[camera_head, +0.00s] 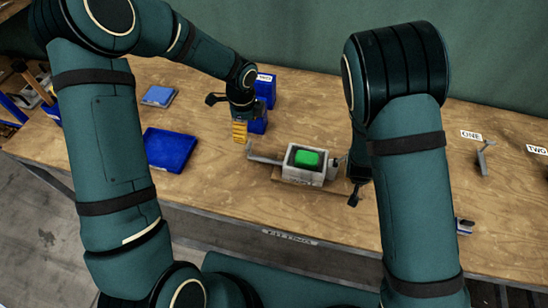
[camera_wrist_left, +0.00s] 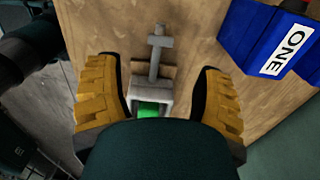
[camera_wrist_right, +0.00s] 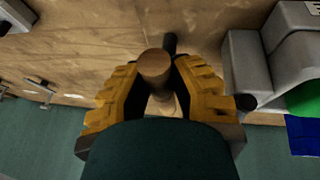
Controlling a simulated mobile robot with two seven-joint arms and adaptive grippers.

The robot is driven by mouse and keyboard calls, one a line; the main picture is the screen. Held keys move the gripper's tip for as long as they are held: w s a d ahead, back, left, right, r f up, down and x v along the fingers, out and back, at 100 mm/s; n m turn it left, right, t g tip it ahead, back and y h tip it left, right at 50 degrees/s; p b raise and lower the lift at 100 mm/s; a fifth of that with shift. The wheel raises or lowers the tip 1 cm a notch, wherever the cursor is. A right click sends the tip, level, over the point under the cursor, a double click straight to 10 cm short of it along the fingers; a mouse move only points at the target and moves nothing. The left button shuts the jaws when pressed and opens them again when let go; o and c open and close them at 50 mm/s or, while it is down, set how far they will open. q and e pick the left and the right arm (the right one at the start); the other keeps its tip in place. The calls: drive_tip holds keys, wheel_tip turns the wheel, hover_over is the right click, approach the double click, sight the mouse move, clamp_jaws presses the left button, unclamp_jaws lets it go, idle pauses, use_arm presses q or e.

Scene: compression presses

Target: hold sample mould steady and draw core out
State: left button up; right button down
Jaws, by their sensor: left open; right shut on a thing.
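The sample mould (camera_head: 293,176) is a grey open-topped box with a green block (camera_head: 307,159) inside. It sits on a wooden board near the table's front edge. A grey bar with a cross-piece (camera_head: 265,159), apparently the core's pull, sticks out of its left side; it also shows in the left wrist view (camera_wrist_left: 157,50). My left gripper (camera_head: 239,131) is open and empty, left of the mould and apart from the bar. My right gripper (camera_head: 355,186) is at the mould's right side, shut on a round wooden handle (camera_wrist_right: 154,68). The arm partly hides this grip in the head view.
A blue bin labelled ONE (camera_wrist_left: 258,35) stands close behind the left gripper. A blue tray (camera_head: 169,150) and a smaller blue thing (camera_head: 159,96) lie to the left. Metal fittings (camera_head: 483,158) lie at the right by labels. The table's front edge is close to the mould.

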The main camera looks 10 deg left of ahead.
use_arm(q)
drive_tip(key=shift+r, duration=1.35)
use_arm(e)
drive_tip(key=c, duration=0.8)
unclamp_jaws()
drive_tip(key=shift+c, duration=0.2)
